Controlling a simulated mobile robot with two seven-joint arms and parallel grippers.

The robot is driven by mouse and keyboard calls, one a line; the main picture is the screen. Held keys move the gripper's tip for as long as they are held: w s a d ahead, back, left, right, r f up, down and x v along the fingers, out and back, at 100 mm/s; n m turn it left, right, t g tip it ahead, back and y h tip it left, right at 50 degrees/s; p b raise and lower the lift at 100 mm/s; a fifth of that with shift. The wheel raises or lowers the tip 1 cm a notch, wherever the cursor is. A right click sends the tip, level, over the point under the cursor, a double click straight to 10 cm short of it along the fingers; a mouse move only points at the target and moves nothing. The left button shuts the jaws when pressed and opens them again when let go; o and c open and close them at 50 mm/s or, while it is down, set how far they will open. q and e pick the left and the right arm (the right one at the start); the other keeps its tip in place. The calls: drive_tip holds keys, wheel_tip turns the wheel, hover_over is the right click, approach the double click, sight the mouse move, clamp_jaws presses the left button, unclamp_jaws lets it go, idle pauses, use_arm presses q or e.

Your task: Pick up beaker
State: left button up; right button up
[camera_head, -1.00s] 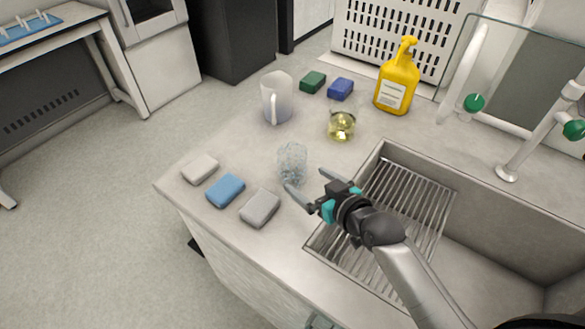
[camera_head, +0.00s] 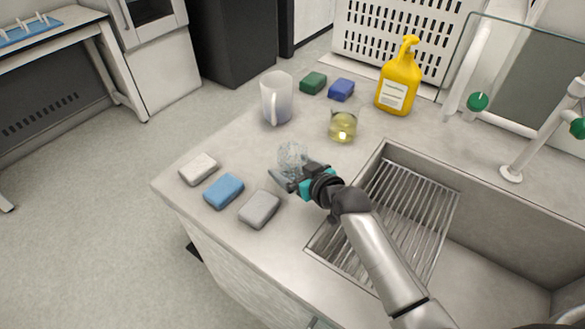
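A clear, empty-looking glass beaker (camera_head: 291,156) stands on the counter, left of the sink. My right gripper (camera_head: 287,176) is at its near side, low by the counter, and covers the beaker's lower part. The fingers reach to the beaker, but I cannot tell whether they are around it or closed on it. A second small glass beaker (camera_head: 342,126) holding yellow liquid stands farther back to the right, apart from the gripper. My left gripper is not in view.
A tall whitish jug (camera_head: 276,98) stands behind the clear beaker. White (camera_head: 198,169), blue (camera_head: 223,191) and grey (camera_head: 259,209) blocks lie at the front left edge. Green (camera_head: 313,83) and dark blue (camera_head: 341,89) blocks and a yellow pump bottle (camera_head: 398,78) are behind. The sink (camera_head: 470,235) is right.

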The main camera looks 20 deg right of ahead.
drive_tip(key=c, duration=1.4)
drive_tip(key=shift+r, duration=0.2)
